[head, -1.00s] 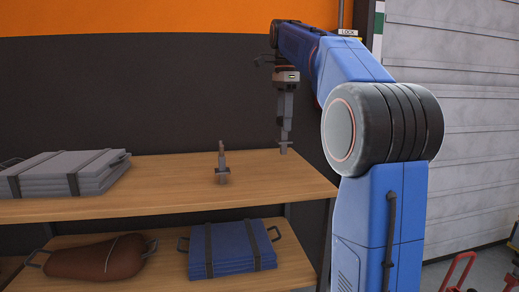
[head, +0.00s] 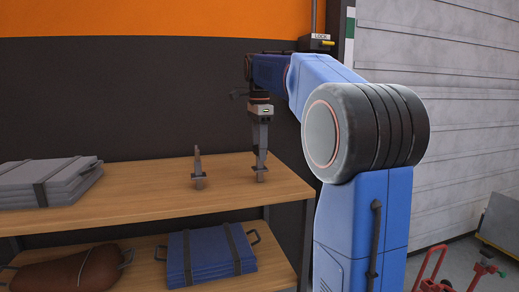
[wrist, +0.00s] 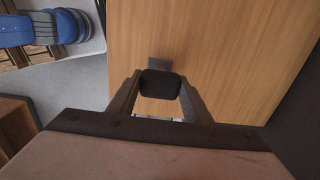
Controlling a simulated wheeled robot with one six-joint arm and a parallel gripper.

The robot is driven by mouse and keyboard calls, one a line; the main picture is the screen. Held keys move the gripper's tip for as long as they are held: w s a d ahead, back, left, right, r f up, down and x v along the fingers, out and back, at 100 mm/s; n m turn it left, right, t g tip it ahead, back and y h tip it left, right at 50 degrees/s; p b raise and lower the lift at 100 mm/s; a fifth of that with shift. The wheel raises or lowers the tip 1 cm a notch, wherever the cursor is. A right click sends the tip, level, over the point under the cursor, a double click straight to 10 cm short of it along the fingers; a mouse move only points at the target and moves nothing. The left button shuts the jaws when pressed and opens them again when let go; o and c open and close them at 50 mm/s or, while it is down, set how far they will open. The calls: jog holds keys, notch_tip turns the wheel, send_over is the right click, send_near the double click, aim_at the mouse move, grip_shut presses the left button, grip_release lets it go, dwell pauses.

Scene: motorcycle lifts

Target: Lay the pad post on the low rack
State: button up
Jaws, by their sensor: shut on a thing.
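My gripper (head: 260,150) points down over the right part of the upper board of the low wooden rack (head: 135,209). It is shut on a pad post (head: 260,173), a small grey post with a foot plate. The wrist view shows the post's black pad (wrist: 160,85) between the fingers and part of its grey plate (wrist: 158,63) against the wood. The plate is at or just above the board; I cannot tell if it touches. A second, similar grey post (head: 199,169) stands upright on the board to the left, apart from my gripper.
A strapped grey stack (head: 45,183) lies on the upper board at the left. The lower board holds a brown bag (head: 75,271) and a strapped blue stack (head: 205,257). Bare wood lies around the held post. Red equipment (head: 432,266) stands on the floor at right.

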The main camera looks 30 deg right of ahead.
jog(key=shift+f, duration=0.1)
jog(key=o, duration=1.2)
jog(key=shift+c, duration=0.2)
notch_tip(320, 180, up, 12)
jog(key=s+a+f+n+t, duration=0.1)
jog(key=s+a+f+n, duration=0.4)
jog(key=s+f, duration=0.5)
jog(key=s+a+f+n+t, duration=0.2)
jog(key=s+a+f+n, duration=0.4)
jog(key=f, duration=0.9)
jog(key=s+a+f+n+t, duration=0.1)
jog(key=s+a+f+n, duration=0.4)
jog(key=s+f+n, duration=0.5)
jog(key=s+f, duration=0.2)
jog(key=s, duration=0.2)
jog(key=shift+a+f+t, duration=0.15)
jog(key=shift+f+t, duration=0.15)
jog(key=shift+t, duration=0.1)
